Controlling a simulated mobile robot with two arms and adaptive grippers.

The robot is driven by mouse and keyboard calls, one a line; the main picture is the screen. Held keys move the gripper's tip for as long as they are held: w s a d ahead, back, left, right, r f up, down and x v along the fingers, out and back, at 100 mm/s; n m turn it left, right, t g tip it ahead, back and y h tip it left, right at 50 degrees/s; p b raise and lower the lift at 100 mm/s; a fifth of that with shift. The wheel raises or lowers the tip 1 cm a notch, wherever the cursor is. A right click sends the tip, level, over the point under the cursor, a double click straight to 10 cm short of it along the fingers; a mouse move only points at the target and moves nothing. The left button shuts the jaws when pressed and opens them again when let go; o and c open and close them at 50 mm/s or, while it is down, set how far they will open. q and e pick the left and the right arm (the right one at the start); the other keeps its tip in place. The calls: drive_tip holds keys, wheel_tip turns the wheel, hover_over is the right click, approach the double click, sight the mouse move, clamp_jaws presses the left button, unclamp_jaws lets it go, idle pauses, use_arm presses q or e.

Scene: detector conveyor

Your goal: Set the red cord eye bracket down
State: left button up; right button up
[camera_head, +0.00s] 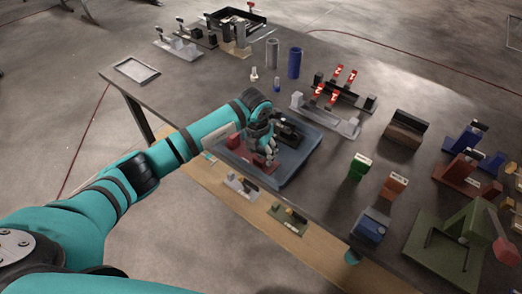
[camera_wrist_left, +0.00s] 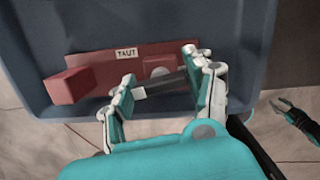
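The red cord eye bracket (camera_wrist_left: 110,68) lies in a blue-grey tray (camera_wrist_left: 258,50). It has a flat red plate with a "TAUT" label, a block at its left end and a smaller raised block. In the head view the red bracket (camera_head: 264,163) is partly hidden by my left gripper (camera_head: 266,146). In the left wrist view my left gripper (camera_wrist_left: 160,72) has its fingers spread, one on each side of a short dark rod (camera_wrist_left: 163,86). Contact between fingers and rod is unclear. A teal and dark arm end, probably my right gripper (camera_wrist_left: 284,104), is small at the right edge.
A black part (camera_head: 292,131) lies toward the tray's far side. A white bracket (camera_head: 240,186) and a green bracket (camera_head: 288,219) lie along the front edge. A blue cylinder (camera_head: 294,63) stands behind. Coloured blocks and fixtures crowd the right; the table's left part is mostly clear.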

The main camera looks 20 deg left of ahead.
use_arm(q)
drive_tip(key=o, duration=0.3)
drive_tip(key=shift+r, duration=0.4)
wheel_tip(320, 180, up, 11)
drive_tip(key=s+b, duration=0.1)
drive_tip(key=b, duration=0.2)
drive_tip(key=shift+s+a+r, duration=0.2)
drive_tip(key=shift+s, duration=0.2)
use_arm(e)
drive_tip(key=f, duration=0.3)
drive_tip(key=shift+w+a, duration=0.2)
drive_tip(key=shift+a, duration=0.05)
